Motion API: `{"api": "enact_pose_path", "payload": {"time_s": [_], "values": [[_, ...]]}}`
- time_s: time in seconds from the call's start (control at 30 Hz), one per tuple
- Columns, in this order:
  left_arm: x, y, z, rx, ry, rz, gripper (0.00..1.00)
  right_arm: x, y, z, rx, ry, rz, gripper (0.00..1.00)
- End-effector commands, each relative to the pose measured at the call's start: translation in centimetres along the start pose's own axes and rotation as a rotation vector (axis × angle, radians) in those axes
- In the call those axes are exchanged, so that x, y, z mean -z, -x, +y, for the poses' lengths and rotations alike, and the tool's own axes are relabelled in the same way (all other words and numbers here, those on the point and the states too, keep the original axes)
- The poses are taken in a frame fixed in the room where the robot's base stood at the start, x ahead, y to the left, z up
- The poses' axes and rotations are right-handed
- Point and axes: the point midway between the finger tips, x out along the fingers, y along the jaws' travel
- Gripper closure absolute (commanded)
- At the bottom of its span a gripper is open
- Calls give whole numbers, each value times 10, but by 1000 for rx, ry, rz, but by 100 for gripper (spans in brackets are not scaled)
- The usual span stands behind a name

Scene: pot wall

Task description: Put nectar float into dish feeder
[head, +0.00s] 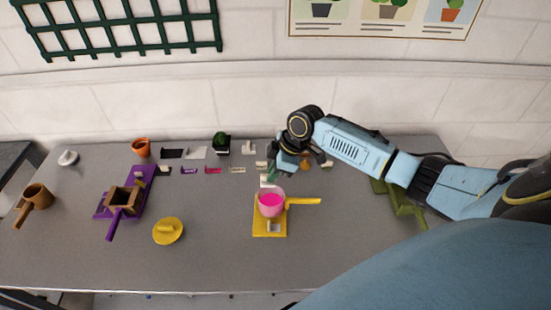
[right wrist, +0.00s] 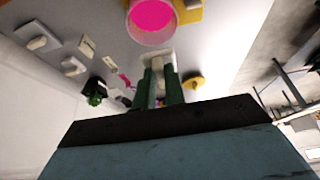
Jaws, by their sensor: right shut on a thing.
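The dish feeder (head: 271,204) is a pale pink bowl holding bright pink liquid, on a yellow stand with an arm reaching right. It also shows at the top of the right wrist view (right wrist: 152,22). My right gripper (head: 272,175) is just behind the bowl, with its green fingers pointing down toward it. In the right wrist view its fingers (right wrist: 160,78) are shut on a small off-white piece, which I take to be the nectar float (right wrist: 158,62). The piece is outside the bowl's rim; whether it touches the rim I cannot tell. My left gripper is not in view.
A yellow round lid (head: 168,231) lies left of the feeder. A purple stand with a wooden box (head: 123,198) and a brown handled pot (head: 36,197) are farther left. Several small pieces and a green plant (head: 221,142) line the back. The front table is mostly clear.

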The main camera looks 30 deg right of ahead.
Motion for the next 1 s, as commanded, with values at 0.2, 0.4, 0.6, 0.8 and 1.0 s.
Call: {"api": "enact_pose_path", "payload": {"time_s": [0.2,0.4,0.6,0.8,1.0], "values": [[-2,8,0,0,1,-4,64,-7,1,4,16,38,2,100],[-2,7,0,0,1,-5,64,-7,0,4,16,39,1,100],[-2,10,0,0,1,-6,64,-7,1,4,15,38,3,100],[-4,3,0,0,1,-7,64,-12,-8,4,15,38,6,100],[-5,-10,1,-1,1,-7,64,-19,-26,3,16,38,5,100]]}}
